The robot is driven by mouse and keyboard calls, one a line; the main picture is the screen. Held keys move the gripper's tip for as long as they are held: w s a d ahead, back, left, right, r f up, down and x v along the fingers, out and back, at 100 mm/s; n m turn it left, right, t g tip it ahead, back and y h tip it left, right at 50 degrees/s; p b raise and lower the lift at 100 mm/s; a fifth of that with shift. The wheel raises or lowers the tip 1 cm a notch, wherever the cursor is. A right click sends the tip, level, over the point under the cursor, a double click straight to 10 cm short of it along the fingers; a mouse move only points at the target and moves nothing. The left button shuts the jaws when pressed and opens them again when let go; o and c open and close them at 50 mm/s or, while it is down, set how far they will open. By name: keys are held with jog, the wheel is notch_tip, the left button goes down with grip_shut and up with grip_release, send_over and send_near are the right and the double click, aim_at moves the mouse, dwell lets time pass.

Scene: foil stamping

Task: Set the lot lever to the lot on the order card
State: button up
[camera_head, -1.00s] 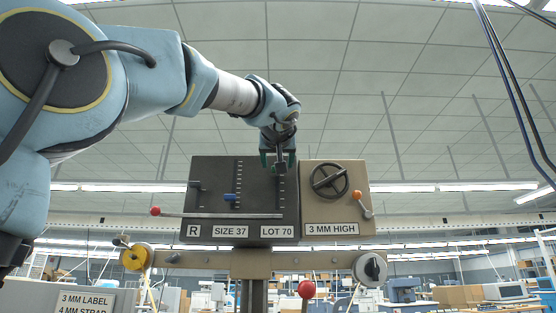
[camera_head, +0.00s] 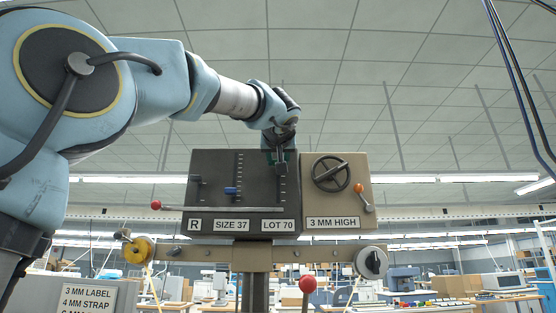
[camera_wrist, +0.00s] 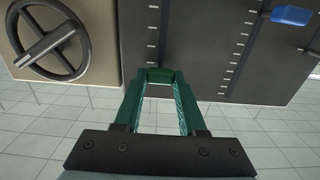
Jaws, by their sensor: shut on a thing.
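The dark panel (camera_head: 210,165) carries plates reading "R", "SIZE 37" and "LOT 70" (camera_head: 278,225). Above the lot plate is a vertical tick scale, and the lot lever sits near its upper part. My gripper (camera_head: 279,157) is at the lever, in front of the panel. In the wrist view, the fingers of my gripper (camera_wrist: 160,80) are shut on the green lever end (camera_wrist: 160,75), beside a column of white ticks. The lever is mostly hidden by my fingers in the head view. I cannot make out an order card with a lot on it.
A blue knob (camera_head: 232,191) stands on the size scale. A tan panel (camera_head: 355,205) to the right has a handwheel (camera_head: 331,173), an orange-knobbed lever (camera_head: 359,188) and a "3 MM HIGH" plate. A red-knobbed lever (camera_head: 307,284) stands below. A sign (camera_head: 86,297) reads "3 MM LABEL", "4 MM STRAP".

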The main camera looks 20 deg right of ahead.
grip_shut()
jog(key=shift+r, duration=0.15)
dwell(0.7)
